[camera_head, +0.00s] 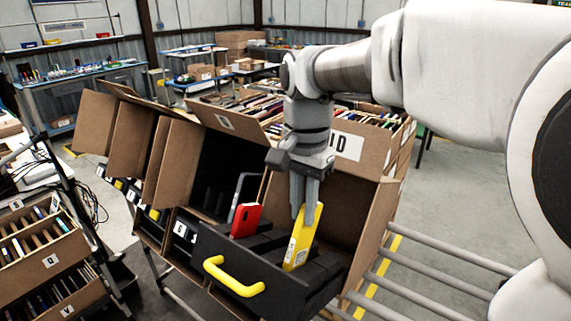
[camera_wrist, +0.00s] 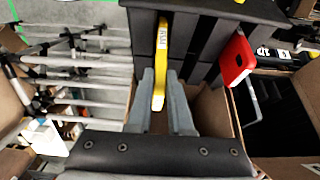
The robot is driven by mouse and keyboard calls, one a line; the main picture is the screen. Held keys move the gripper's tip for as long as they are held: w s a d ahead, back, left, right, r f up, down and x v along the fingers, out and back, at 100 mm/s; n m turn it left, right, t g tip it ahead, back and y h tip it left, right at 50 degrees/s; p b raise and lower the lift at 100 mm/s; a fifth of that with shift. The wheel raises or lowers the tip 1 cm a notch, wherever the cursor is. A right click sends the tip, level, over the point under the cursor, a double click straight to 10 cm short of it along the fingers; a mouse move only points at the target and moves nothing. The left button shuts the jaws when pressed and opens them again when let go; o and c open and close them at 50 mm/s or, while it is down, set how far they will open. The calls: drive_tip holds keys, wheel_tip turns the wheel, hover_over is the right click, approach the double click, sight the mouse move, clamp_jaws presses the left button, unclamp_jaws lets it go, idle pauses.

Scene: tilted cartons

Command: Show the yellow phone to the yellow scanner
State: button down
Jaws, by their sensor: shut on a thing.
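The yellow phone (camera_head: 299,242) stands upright, slightly tilted, with its lower end at the black slotted tray (camera_head: 215,247). My gripper (camera_head: 306,208) is shut on its upper part. In the wrist view the phone (camera_wrist: 161,62) shows edge-on between the fingertips (camera_wrist: 159,92), with a white label on its side. Whether its lower end is still inside a slot I cannot tell. I cannot pick out a yellow scanner for sure in either view.
The tray has a yellow handle (camera_head: 234,278) in front. Tilted cartons (camera_head: 372,150) with raised flaps surround my gripper. A metal rail frame (camera_head: 440,258) lies right.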

drive_tip(key=shift+w+d+r+p, duration=0.3)
drive_tip(key=shift+r+p, duration=0.15)
drive_tip(key=shift+r, duration=0.2)
drive_tip(key=shift+w+d+r+p, duration=0.15)
drive_tip(key=shift+w+r+p, duration=0.1)
drive_tip(key=shift+r+p, duration=0.25)
drive_tip(key=shift+w+d+r, duration=0.2)
drive_tip(key=shift+w+r, duration=0.05)
drive_tip(key=shift+r, duration=0.3)
drive_tip(key=shift+w+d+r, duration=0.15)
drive_tip(key=shift+w+r, duration=0.05)
drive_tip(key=shift+r, duration=0.35)
